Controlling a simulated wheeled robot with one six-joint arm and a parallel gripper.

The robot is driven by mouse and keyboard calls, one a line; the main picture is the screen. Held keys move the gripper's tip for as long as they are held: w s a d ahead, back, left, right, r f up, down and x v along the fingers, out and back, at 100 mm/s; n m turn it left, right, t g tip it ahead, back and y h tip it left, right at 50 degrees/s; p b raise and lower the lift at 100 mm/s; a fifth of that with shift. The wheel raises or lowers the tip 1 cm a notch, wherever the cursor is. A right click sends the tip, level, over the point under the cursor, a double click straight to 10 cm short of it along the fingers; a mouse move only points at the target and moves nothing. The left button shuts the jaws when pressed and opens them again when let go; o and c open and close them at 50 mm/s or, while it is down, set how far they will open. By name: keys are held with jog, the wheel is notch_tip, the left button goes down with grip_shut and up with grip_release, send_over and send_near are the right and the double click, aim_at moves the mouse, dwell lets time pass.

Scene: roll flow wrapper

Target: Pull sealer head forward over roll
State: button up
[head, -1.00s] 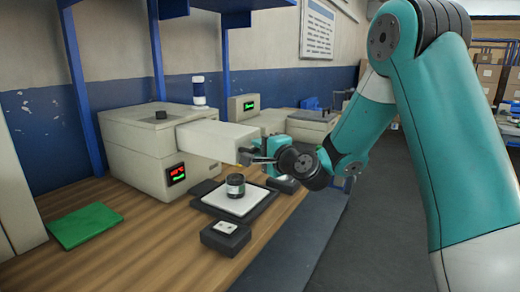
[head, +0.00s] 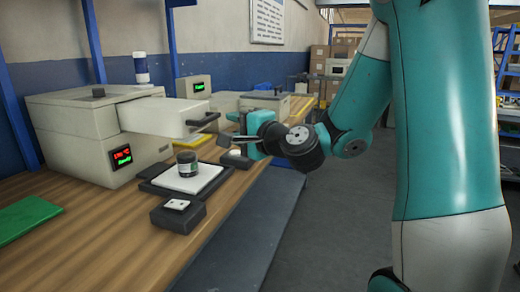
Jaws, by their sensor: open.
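The beige sealer head (head: 165,113) sticks out from the sealer machine (head: 65,130) toward my gripper, with a dark handle (head: 204,119) at its front end. A small dark roll (head: 187,164) with a pale band stands upright on a white pad in a black tray (head: 214,181). The head's front end shows above the roll in the picture; I cannot tell whether it is directly over it. My gripper (head: 228,128) is open and empty, just right of the handle, and appears apart from it.
A black box (head: 178,214) with a white top plate sits at the bench's front edge. A green pad (head: 24,218) lies at left. A second beige machine (head: 190,93) is farther back.

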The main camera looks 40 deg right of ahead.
jog(key=s+d+b, duration=0.1)
jog(key=s+b, duration=0.7)
jog(key=shift+w+d, duration=0.1)
dwell(0.4)
jog(key=s+a+f+n+g+y, duration=0.2)
jog(key=s+a+f+n+g, duration=0.1)
jog(key=a+f+n+g, duration=0.4)
jog(key=s+a+f+n+g+y, duration=0.35)
jog(key=a+n, duration=0.25)
jog(key=a, duration=0.2)
jog(key=s+a+f+n+g+h, duration=0.4)
jog(key=s+f+n+g, duration=0.3)
jog(key=s+n, duration=0.3)
notch_tip(320, 180, up, 23)
jog(key=s+p, duration=0.1)
jog(key=p, duration=2.1)
jog(key=shift+s+d+p, duration=0.15)
jog(key=shift+s+p, duration=0.15)
